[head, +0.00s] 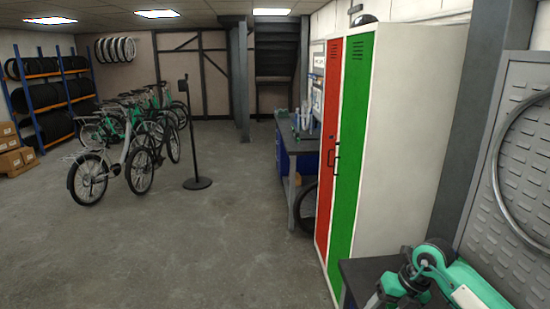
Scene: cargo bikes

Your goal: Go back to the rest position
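Neither of my grippers can be made out in the head view. The task names no object. No held thing shows.
A red locker (327,150) and a green locker (352,150) stand close on the right, with a workbench (284,158) beyond. A teal and black mechanical part (432,272), unclear what, shows bottom right. Bikes (118,165) and a black post stand (197,183) are left. The middle floor is clear.

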